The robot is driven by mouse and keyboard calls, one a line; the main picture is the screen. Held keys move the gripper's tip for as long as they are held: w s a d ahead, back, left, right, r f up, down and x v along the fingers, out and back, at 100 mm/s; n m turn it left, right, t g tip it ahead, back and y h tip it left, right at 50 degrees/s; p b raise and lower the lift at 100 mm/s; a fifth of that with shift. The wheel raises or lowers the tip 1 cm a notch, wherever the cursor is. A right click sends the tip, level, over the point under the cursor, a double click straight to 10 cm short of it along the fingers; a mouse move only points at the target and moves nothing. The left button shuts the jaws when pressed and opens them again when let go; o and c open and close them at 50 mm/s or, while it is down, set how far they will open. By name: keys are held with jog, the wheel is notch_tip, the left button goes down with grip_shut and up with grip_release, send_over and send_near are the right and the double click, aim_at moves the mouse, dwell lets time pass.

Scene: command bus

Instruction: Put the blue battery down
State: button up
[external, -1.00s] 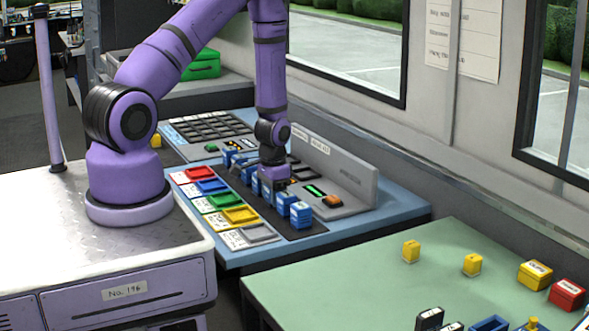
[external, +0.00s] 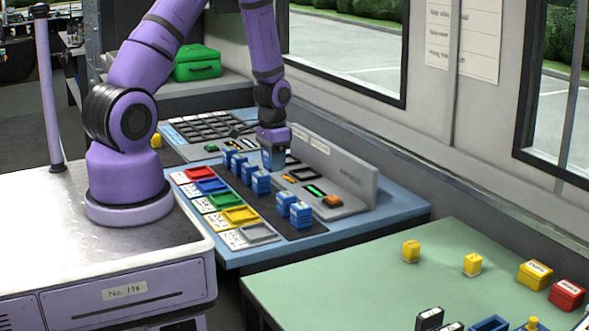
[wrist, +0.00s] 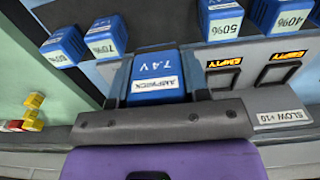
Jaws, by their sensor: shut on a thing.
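My gripper (external: 272,145) is shut on a blue battery (external: 273,161), which hangs upright between the fingers. Two charger slots marked "EMPTY" (wrist: 222,78) show to the right of the battery in the wrist view.
Several other blue batteries (external: 260,183) stand in a row on the dark strip beside the charger. Coloured trays (external: 241,214) line the bench's near edge. The charger's upright back panel (external: 340,165) stands close behind. A green table (external: 370,275) is at the right.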

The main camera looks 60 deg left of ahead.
jog(key=w+d+f+m, duration=0.2)
jog(key=w+d+m, duration=0.45)
jog(key=d, duration=0.65)
jog(key=w+d+m, duration=0.1)
jog(key=d+m, duration=0.1)
jog(key=d, duration=0.7)
jog(key=w+d+f+m, duration=0.1)
jog(key=d+m, duration=0.2)
jog(key=d, duration=0.6)
jog(key=w+d+f+m, duration=0.1)
jog(key=w+d+m, duration=0.1)
jog(key=d, duration=0.8)
jog(key=shift+d+m, duration=0.1)
jog(key=shift+m, duration=0.15)
jog(key=s+d+m, duration=0.1)
jog(key=d, duration=0.3)
jog(key=s+d+m, duration=0.1)
jog(key=s+d, duration=0.1)
jog(key=d, duration=0.3)
jog(key=s+d+f+m, duration=0.1)
jog(key=d+m, duration=0.1)
jog(key=d, duration=0.2)
jog(key=shift+s+d, duration=0.2)
jog(key=shift+d, duration=0.1)
jog(key=shift+w+d, duration=0.2)
jog(key=shift+d, duration=0.15)
send_over(499, 304)
jog(key=shift+f, duration=2.5)
jog(key=shift+f, duration=0.15)
